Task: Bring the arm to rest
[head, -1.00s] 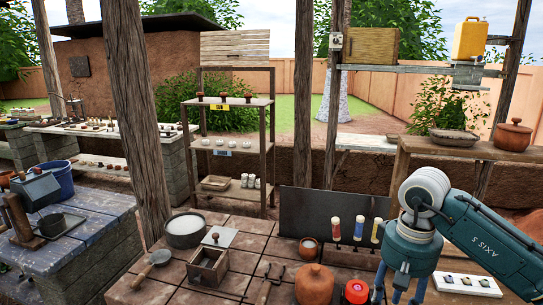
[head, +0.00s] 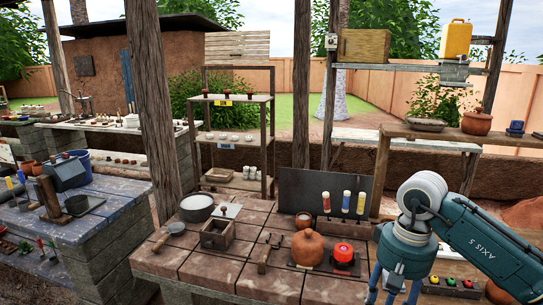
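My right arm (head: 480,235), teal with a pale grey joint, comes in from the right in the head view. Its gripper (head: 392,292) points down over the front right of the tiled bench (head: 235,285). The fingers are spread with nothing visible between them; their tips are cut off or close to the bottom edge. A red round-topped thing (head: 343,253) and a terracotta domed pot (head: 307,248) stand on the bench to the gripper's left, apart from it. My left gripper is out of view.
Coloured tubes (head: 345,202) stand before a dark panel. A white-filled bowl (head: 197,208), a wooden box (head: 217,235) and a ladle (head: 170,236) are on the bench's left. Coloured buttons (head: 450,282) lie beside my arm. A wooden post (head: 155,110) rises behind. The front middle bench is clear.

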